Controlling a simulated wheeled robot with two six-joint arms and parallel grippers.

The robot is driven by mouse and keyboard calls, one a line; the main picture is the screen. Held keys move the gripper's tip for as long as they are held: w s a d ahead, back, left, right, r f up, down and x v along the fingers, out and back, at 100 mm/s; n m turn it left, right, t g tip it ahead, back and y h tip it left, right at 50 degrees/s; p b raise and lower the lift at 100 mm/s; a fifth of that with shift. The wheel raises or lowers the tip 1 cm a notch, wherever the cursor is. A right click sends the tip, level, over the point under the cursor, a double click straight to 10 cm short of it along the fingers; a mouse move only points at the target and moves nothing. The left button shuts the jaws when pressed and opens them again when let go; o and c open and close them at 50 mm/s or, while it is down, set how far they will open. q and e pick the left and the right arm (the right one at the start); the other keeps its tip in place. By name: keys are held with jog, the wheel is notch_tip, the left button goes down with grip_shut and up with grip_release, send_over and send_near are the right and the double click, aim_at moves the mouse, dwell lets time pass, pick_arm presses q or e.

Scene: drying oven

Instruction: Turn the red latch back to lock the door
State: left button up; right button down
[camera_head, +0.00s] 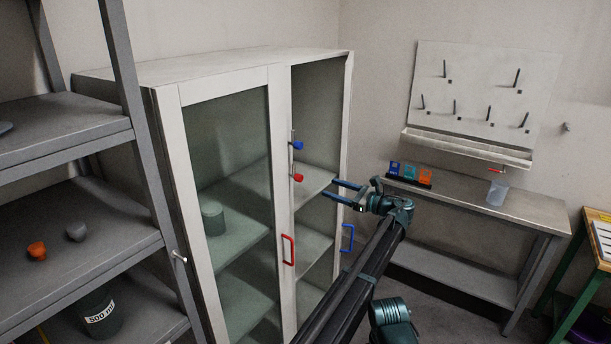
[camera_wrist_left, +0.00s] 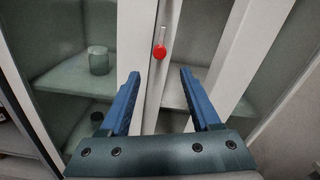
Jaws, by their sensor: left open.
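A white cabinet (camera_head: 220,62) with glass-fronted doors stands in the middle of the head view. The red latch knob (camera_head: 298,178) sits on the strip between the two fronts, below a blue latch knob (camera_head: 297,146). In the left wrist view the red latch knob (camera_wrist_left: 159,52) hangs at the lower end of an upright metal bar. My left gripper (camera_head: 332,188) is open and empty, to the right of the latch in the head view. In the left wrist view its fingers (camera_wrist_left: 159,76) point toward the red knob and are apart from it. My right gripper is not in view.
A red handle (camera_head: 288,250) and a blue handle (camera_head: 347,238) stick out lower on the cabinet. A grey shelf rack (camera_head: 70,215) stands close at left. A workbench (camera_head: 520,208) with a beaker (camera_head: 497,192) stands at right.

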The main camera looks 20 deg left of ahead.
aim_at(301, 178)
pick_arm(q)
jog(key=x, duration=1.3)
jog(key=shift+a+f, duration=0.1)
jog(key=shift+a, duration=0.2)
grip_shut()
